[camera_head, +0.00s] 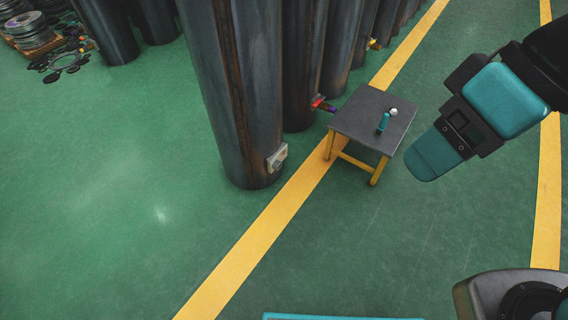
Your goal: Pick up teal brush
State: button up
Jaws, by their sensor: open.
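The teal brush (383,122) is small in the picture, with a teal body and a pale round end (393,111). It is on the dark top of a small table (355,110) with yellow legs. My gripper (433,156), with a rounded teal end on a black bracket, is at the right of the picture. In the picture it is right of and below the brush, apart from it. It is open, and nothing shows in it. The gap between its fingers is hidden from this side.
A row of tall dark cylinders (240,90) stands left of and behind the table. A red valve-like fitting (322,104) sticks out beside the table's left edge. A yellow floor line (240,265) runs past the table. The green floor in front is clear.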

aim_at(380, 130)
jog(key=u, duration=0.6)
jog(key=i, duration=1.8)
jog(key=z, duration=0.6)
